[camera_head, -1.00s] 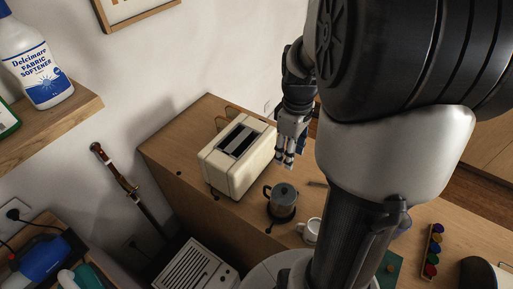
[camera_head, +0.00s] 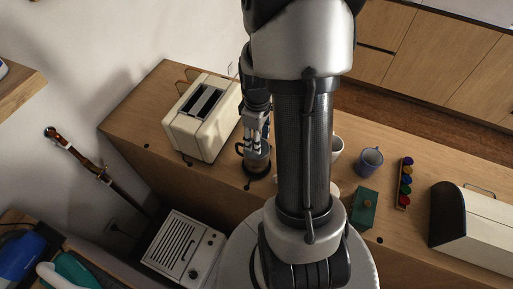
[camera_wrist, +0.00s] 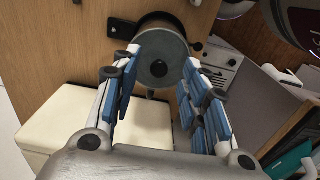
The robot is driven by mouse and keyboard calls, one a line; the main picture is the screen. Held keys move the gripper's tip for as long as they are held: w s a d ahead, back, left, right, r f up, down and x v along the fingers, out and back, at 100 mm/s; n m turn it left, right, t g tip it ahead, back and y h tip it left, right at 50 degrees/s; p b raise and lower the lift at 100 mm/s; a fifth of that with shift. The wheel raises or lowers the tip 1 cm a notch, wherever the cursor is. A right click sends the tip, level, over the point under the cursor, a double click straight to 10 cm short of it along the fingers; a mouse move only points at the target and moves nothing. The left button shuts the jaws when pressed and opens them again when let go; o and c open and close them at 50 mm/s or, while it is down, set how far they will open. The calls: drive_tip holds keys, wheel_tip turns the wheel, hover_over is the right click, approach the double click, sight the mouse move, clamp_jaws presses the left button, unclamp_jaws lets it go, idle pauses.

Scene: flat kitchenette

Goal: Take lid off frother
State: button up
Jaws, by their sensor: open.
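The frother (camera_head: 258,170) is a small dark grey pot with a dark handle and base, standing on the wooden counter to the right of the toaster. In the wrist view its round grey lid (camera_wrist: 160,66) is seen from above, on the pot, with a small dark knob at its centre. My gripper (camera_head: 257,143) is just above the frother and hides much of it in the head view. In the wrist view the open fingers (camera_wrist: 160,78) lie on either side of the lid with nothing held. I cannot tell whether they touch it.
A cream toaster (camera_head: 203,117) stands close on the left. To the right are a white cup (camera_head: 337,148), a blue mug (camera_head: 369,160), a green box (camera_head: 362,208), a rack of coloured balls (camera_head: 404,184) and a bread box (camera_head: 475,225). Bare counter lies behind the mugs.

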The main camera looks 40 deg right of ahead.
wheel_tip(320, 180, down, 2)
drive_tip(key=shift+w+f, duration=0.1)
drive_tip(key=shift+f, duration=0.1)
clamp_jaws()
idle(0.4)
drive_tip(key=shift+r, duration=0.15)
